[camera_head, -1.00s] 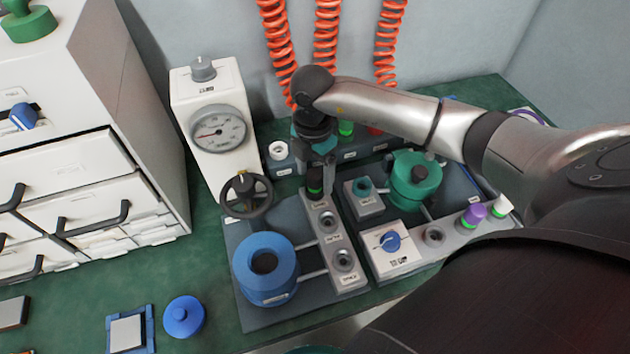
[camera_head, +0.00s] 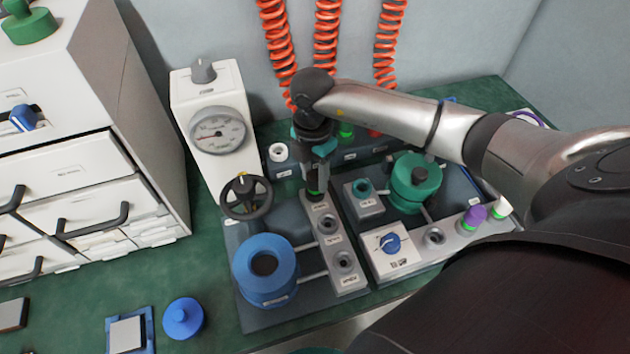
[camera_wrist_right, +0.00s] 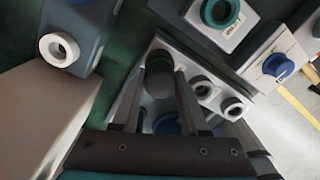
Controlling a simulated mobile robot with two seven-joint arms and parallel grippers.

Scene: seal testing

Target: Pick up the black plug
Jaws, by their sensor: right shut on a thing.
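In the right wrist view the dark round plug (camera_wrist_right: 159,62) sits between the two fingertips of the right gripper (camera_wrist_right: 160,78). I cannot tell whether the plug is clear of its socket. My left gripper is not in view.
A white gauge stand with a black handwheel (camera_head: 246,197) is close on the left. A blue ring-shaped vessel (camera_head: 264,268) stands in front, and a green vessel (camera_head: 411,182) is on the right. Orange coiled hoses (camera_head: 326,40) hang behind.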

